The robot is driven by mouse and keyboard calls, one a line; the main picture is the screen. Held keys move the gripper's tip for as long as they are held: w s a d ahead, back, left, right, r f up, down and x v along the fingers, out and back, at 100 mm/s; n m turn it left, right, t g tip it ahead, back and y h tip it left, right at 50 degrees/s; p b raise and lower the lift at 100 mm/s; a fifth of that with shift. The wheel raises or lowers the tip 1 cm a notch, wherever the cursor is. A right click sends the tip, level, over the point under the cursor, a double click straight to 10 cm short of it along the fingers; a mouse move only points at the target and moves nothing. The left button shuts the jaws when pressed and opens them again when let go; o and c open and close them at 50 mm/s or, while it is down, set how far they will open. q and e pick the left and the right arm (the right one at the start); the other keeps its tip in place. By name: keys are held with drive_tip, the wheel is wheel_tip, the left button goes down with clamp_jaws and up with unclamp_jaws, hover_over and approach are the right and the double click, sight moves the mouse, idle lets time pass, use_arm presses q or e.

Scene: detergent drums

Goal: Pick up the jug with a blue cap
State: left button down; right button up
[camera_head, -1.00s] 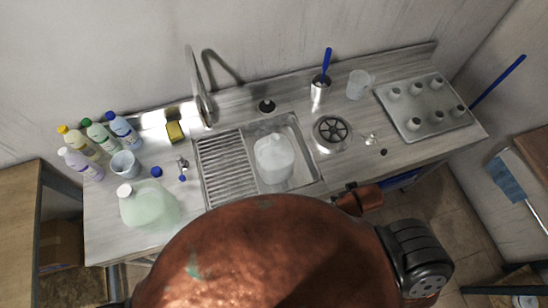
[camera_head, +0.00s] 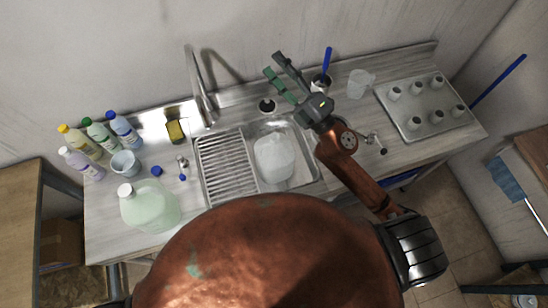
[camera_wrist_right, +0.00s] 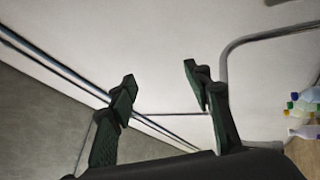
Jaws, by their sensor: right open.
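A light-blue bottle with a blue cap (camera_head: 124,129) stands upright at the back left of the counter, at the right end of a row of bottles. A blue cap also shows small at the right edge of the right wrist view (camera_wrist_right: 295,96). A large pale green jug (camera_head: 150,207) with a white cap stands at the front left. A clear whitish jug (camera_head: 274,158) is in the sink; I cannot make out a blue cap on it. My right gripper (camera_head: 272,63) is open and empty above the back of the sink, right of the tap, far from the bottles. Its spread fingers (camera_wrist_right: 160,76) fill the right wrist view. My left gripper is not in view.
The tall tap (camera_head: 198,85) stands between my right gripper and the bottles. Bottles with yellow (camera_head: 77,140), green (camera_head: 100,134) and white (camera_head: 78,160) caps crowd the blue-capped one. A small bucket (camera_head: 125,164) stands in front. A sponge (camera_head: 175,131) lies to the right.

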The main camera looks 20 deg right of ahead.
drive_tip(key=s+a+f+n+g+y, duration=0.1)
drive_tip(key=s+a+n+g+y, duration=0.2)
drive_tip(key=a+n+g+y, duration=0.25)
drive_tip(key=s+a+f+n+g+y, duration=0.1)
drive_tip(key=s+a+n+g+y, duration=0.1)
drive_tip(key=a+n+g, duration=0.45)
drive_tip(key=n+g+h, duration=0.5)
drive_tip(key=n+h, duration=0.7)
drive_tip(key=h, duration=0.3)
approach(275, 137)
drive_tip(key=x, duration=0.2)
drive_tip(key=a+p+x, duration=0.1)
drive_tip(key=x, duration=0.1)
drive_tip(key=s+p+x, duration=0.1)
drive_tip(key=x, duration=0.2)
drive_tip(key=shift+a, duration=0.15)
drive_tip(key=shift+w+a+f+p, duration=0.1)
drive_tip(key=shift+w+f+p, duration=0.05)
drive_tip(key=shift+f+p, duration=0.15)
